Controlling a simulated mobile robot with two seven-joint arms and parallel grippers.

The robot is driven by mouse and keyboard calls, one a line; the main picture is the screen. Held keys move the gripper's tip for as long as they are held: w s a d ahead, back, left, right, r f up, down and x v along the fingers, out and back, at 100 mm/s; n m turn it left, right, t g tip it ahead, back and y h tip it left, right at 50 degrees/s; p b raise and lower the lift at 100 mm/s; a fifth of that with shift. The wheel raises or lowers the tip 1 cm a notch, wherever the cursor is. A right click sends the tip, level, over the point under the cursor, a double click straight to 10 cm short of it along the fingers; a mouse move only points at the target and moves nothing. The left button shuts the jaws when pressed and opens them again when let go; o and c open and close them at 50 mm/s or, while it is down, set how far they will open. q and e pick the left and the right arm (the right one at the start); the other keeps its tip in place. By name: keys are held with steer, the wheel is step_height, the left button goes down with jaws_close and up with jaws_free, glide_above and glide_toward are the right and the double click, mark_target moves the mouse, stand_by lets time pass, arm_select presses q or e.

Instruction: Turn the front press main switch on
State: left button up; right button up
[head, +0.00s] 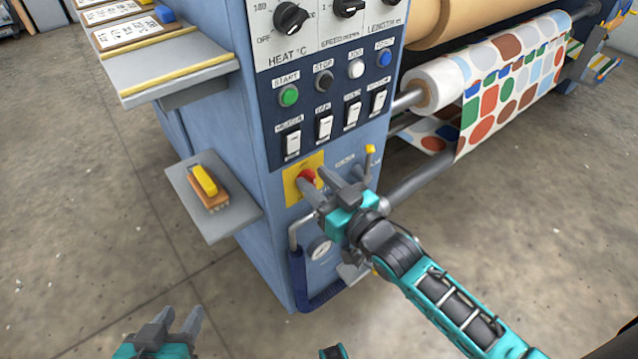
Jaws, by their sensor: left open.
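On the blue press's front face, a red rotary knob sits on a yellow plate (291,191), which looks like the main switch. The red knob (306,174) is partly hidden by my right gripper, and its on or off position cannot be read. My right gripper (319,180) is right at the plate, its two grey fingers apart, one just below the knob and one to its right. Whether they touch the knob cannot be told. My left gripper (180,320) is open and empty, low at the left, away from the press.
Above the plate are rocker switches (292,143), a green start button (288,95) and dials (290,17). A side shelf (235,219) holds a yellow-backed brush (208,187). A bent blue-gripped handle (299,275) and gauge (319,249) lie below. Floor at left is free.

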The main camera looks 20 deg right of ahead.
jaws_close()
stand_by(0.3)
